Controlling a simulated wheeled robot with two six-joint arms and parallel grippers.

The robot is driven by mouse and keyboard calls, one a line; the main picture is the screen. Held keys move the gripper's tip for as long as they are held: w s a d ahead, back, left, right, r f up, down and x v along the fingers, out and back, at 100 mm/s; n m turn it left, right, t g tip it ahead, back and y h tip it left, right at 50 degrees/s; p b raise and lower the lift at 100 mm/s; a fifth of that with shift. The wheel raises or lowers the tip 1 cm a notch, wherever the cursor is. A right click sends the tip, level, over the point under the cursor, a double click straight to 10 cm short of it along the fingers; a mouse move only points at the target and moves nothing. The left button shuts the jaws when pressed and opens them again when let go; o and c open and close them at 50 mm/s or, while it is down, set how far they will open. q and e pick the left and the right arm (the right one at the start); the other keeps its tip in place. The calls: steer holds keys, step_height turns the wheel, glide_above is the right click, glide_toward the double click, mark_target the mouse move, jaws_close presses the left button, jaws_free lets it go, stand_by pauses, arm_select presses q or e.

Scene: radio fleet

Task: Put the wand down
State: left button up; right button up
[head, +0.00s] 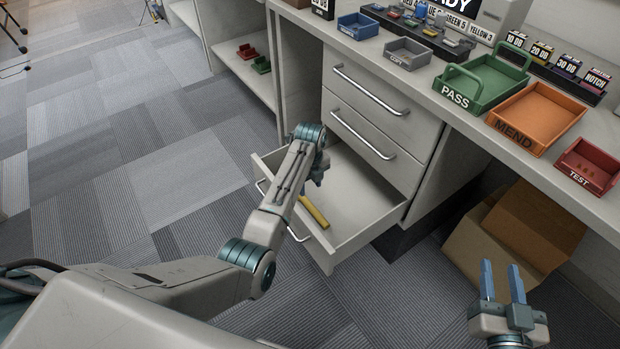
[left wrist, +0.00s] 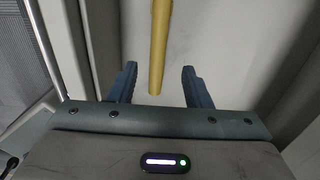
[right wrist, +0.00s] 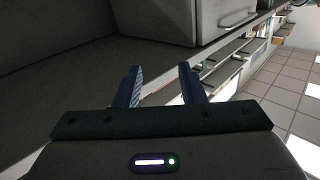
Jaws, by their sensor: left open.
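The wand is a yellow rod (head: 314,212) in the open bottom drawer (head: 365,207); my left arm hides part of it in the head view. In the left wrist view the wand (left wrist: 159,45) runs from the top edge down between the two fingers of my left gripper (left wrist: 159,70). Those fingers stand apart, with clear gaps to the wand on both sides.
Two shut drawers (head: 370,115) are above the open one. The counter carries a green PASS tray (head: 482,85), an orange MEND tray (head: 537,115) and a red TEST tray (head: 590,165). A cardboard box (head: 515,235) stands under the counter. The carpet at left is clear.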

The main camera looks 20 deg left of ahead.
steer(key=shift+s+a+f+g, duration=0.1)
steer(key=shift+s+f+g, duration=0.2)
steer(key=shift+f, duration=0.3)
steer(key=shift+s+f+g, duration=0.15)
steer(key=shift+f+g, duration=0.25)
steer(key=shift+f, duration=0.2)
